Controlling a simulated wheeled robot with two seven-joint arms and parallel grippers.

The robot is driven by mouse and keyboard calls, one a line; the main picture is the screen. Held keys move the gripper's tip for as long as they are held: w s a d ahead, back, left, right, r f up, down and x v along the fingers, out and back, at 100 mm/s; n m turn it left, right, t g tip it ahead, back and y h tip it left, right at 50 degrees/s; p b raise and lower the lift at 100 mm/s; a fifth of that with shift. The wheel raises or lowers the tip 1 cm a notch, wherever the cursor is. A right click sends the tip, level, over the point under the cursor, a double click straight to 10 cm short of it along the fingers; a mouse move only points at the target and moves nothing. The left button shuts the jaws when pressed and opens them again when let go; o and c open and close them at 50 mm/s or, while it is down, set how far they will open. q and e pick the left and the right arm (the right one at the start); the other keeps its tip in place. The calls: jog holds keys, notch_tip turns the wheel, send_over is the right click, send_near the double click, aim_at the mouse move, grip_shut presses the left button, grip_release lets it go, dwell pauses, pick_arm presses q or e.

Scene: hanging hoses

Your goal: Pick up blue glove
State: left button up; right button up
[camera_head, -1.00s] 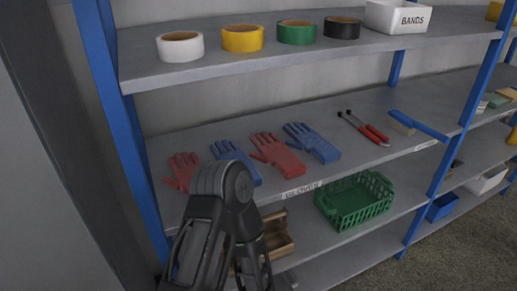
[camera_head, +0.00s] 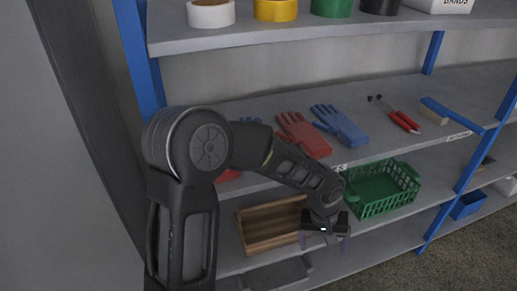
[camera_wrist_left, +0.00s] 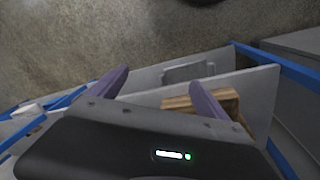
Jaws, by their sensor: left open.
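A blue glove (camera_head: 340,124) lies on the middle shelf, right of a red glove (camera_head: 303,134). A second blue glove (camera_head: 250,120) is mostly hidden behind my left arm, and another red glove (camera_head: 228,175) shows only a small part beneath it. My left gripper (camera_head: 325,242) is open and empty, in front of the lower shelf, below the gloves and between the wooden box and the green basket. In the left wrist view its two purple fingers (camera_wrist_left: 160,88) are spread apart with nothing between them. My right gripper is not in view.
A wooden box (camera_head: 270,226) and a green basket (camera_head: 380,190) stand on the lower shelf. Red-handled pliers (camera_head: 397,117) lie right of the gloves. Blue uprights (camera_head: 466,165) and shelf edges bound the space. Tape rolls (camera_head: 275,9) stand on the upper shelf.

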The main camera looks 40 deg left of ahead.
pick_arm(q)
jog(key=shift+o, duration=1.1)
jog(key=w+a+r+n+y, duration=0.1)
jog(key=a+r, duration=0.3)
jog(key=r, duration=0.3)
jog(key=w+a+r+n+t+y, duration=0.1)
jog(key=a+r+n+y, duration=0.1)
jog(key=a+r, duration=0.2)
notch_tip(320, 180, up, 4)
jog(key=shift+w+a+f+n+b, duration=0.15)
jog(key=shift+a+f+n+b, duration=0.15)
jog(key=shift+a+b, duration=0.1)
jog(key=s+a+r+n+y, duration=0.2)
jog(key=a+r+n, duration=0.1)
jog(key=r, duration=0.5)
jog(key=shift+a, duration=0.9)
jog(key=w+a+p, duration=0.1)
jog(key=a, duration=0.1)
jog(key=w+a, duration=0.2)
jog(key=a, duration=0.1)
jog(key=w+a+p, duration=0.1)
jog(key=w+a, duration=0.1)
jog(key=a, duration=0.1)
jog(key=shift+w+a+p, duration=0.15)
jog(key=shift+p, duration=0.15)
jog(key=shift+w+a, duration=0.3)
jog(key=shift+a, duration=0.1)
jog(key=shift+a, duration=0.1)
